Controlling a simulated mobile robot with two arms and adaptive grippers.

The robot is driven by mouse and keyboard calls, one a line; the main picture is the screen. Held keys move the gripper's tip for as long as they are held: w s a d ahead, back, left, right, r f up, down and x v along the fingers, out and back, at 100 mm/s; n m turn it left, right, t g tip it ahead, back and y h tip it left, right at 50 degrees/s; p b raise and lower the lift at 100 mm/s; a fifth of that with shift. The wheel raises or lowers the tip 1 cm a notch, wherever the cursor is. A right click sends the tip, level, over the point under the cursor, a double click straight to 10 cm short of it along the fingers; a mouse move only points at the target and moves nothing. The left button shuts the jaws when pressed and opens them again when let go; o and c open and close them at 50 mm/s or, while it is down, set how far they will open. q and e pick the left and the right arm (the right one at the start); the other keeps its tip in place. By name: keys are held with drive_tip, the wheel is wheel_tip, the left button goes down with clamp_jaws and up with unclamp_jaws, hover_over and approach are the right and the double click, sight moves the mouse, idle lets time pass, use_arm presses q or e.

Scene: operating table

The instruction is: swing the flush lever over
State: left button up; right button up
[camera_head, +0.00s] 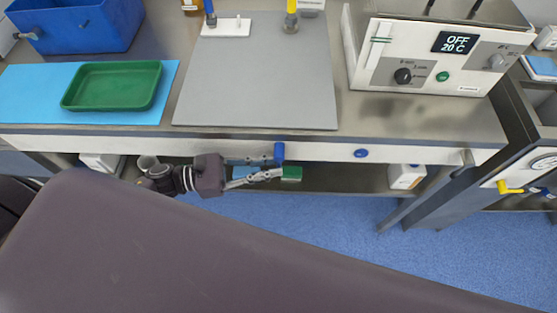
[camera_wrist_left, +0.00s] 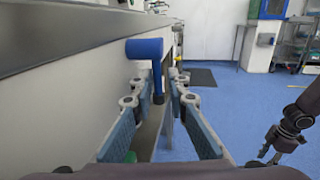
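A blue lever (camera_head: 279,152) sticks out from the white front edge of the counter, and I take it for the flush lever. In the left wrist view the blue lever (camera_wrist_left: 145,48) has a thick horizontal top and a part hanging down between the finger ends. My left gripper (camera_head: 272,167) is open, just below the counter edge, with its fingertips at the lever. The left wrist view shows its two fingers (camera_wrist_left: 161,84) apart on either side of the hanging part; contact cannot be told. My right gripper (camera_wrist_left: 270,150) is partly seen at the right of that view.
A blue oval knob (camera_head: 361,153) and a grey lever (camera_head: 465,160) are on the same front edge. A yellow lever (camera_head: 509,187) is farther right. Above lie a grey mat (camera_head: 255,80), a green tray (camera_head: 112,86) and a control unit (camera_head: 430,60). Blue floor is open below.

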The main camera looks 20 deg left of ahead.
use_arm(q)
drive_tip(key=shift+w+x, duration=0.2)
drive_tip(key=shift+x, duration=1)
drive_tip(key=shift+a+f, duration=0.1)
clamp_jaws()
